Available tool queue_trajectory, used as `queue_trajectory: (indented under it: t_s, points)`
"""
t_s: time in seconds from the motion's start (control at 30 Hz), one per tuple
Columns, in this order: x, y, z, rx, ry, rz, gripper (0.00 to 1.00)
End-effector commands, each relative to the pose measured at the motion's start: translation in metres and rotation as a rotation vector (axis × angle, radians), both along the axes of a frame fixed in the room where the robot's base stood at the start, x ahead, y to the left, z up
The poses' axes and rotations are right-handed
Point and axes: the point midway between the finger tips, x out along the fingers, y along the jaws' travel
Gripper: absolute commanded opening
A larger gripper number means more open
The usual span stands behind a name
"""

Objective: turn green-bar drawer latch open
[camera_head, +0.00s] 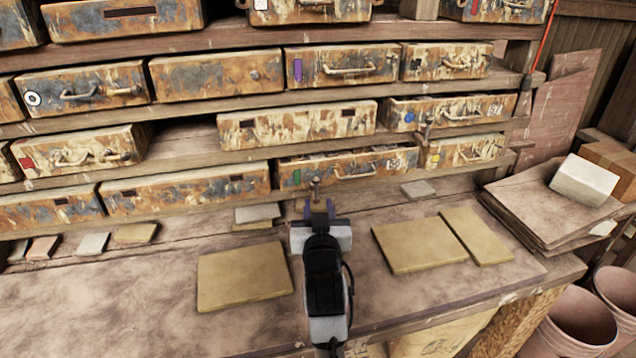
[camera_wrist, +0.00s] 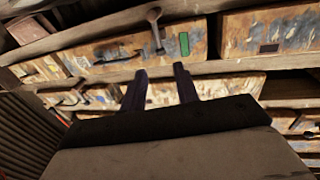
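The green-bar drawer (camera_head: 345,165) is in the lowest row in the head view, with a rusty, mottled front and a dark pull handle. Its green bar (camera_head: 297,177) is at the left end and also shows in the wrist view (camera_wrist: 184,44). The metal latch (camera_head: 315,189) is a small lever beside the green bar; in the wrist view the latch (camera_wrist: 156,32) runs roughly upright in the picture. My gripper (camera_head: 319,207) is just in front of the latch in the head view. In the wrist view the gripper's fingers (camera_wrist: 161,82) are apart, with nothing visibly held.
Rusty drawers fill the shelves around; another lever (camera_head: 425,135) sits by the blue-marked drawer. Tan tiles (camera_head: 243,276) (camera_head: 418,245) lie flat on the bench left and right of my arm. A board stack with a white block (camera_head: 584,180) is at right.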

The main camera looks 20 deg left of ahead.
Motion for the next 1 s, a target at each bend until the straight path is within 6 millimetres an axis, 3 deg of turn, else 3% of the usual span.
queue_trajectory:
  t_s: [0.2,0.4,0.8,1.0]
  points:
    - [0.042,0.018,0.005,-0.001,0.000,0.001,0.31]
    - [0.064,0.027,0.002,0.000,0.000,0.001,0.31]
    - [0.072,0.031,0.001,0.001,-0.002,0.001,0.31]
    - [0.071,0.031,0.001,0.001,-0.002,0.001,0.07]
